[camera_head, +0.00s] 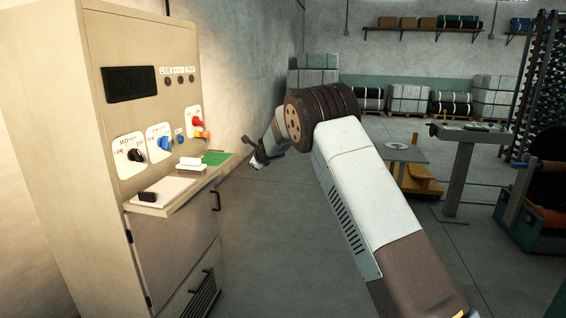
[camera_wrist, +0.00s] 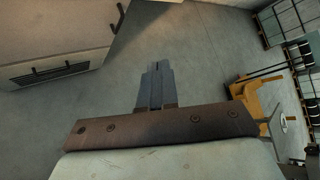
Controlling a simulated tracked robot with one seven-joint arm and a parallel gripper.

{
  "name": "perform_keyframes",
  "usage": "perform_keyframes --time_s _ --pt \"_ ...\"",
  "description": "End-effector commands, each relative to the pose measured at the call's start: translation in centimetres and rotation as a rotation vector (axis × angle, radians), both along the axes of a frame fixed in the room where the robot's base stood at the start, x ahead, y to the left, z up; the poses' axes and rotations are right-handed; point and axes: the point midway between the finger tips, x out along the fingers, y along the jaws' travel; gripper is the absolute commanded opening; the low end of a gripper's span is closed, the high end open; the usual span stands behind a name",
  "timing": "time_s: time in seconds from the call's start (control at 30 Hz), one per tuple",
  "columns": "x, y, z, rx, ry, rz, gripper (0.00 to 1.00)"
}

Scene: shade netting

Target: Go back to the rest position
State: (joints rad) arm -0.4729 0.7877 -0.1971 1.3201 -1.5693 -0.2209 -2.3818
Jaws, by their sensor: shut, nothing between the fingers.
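My gripper (camera_head: 257,160) is at the end of my arm, in front of and to the right of the beige control cabinet (camera_head: 60,130) in the head view. It is apart from the cabinet's shelf. In the wrist view my gripper (camera_wrist: 157,68) has its two grey fingers together with nothing between them, over bare floor. The cabinet's lower part (camera_wrist: 55,40) shows at the upper left there. The cabinet bears a black knob (camera_head: 134,155), a blue knob (camera_head: 164,143) and a red knob (camera_head: 195,121).
The cabinet's shelf (camera_head: 160,208) sticks out and holds papers and a small black block. An orange-yellow stand (camera_head: 420,182) and a grey table (camera_head: 402,152) stand to the right. Wrapped stacks (camera_head: 408,98) line the back wall. The floor (camera_head: 270,260) beside the cabinet is clear.

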Motion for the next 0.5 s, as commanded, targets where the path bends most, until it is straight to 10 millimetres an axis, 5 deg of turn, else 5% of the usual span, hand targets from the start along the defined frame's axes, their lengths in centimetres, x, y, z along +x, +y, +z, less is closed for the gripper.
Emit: perform_keyframes --time_s 0.2,0.5 --pt "-1.8 -7.6 8.4 0.32 0.077 -0.344 0.0" --pt "-7.1 -17.6 16.7 0.781 0.177 -0.779 0.0"
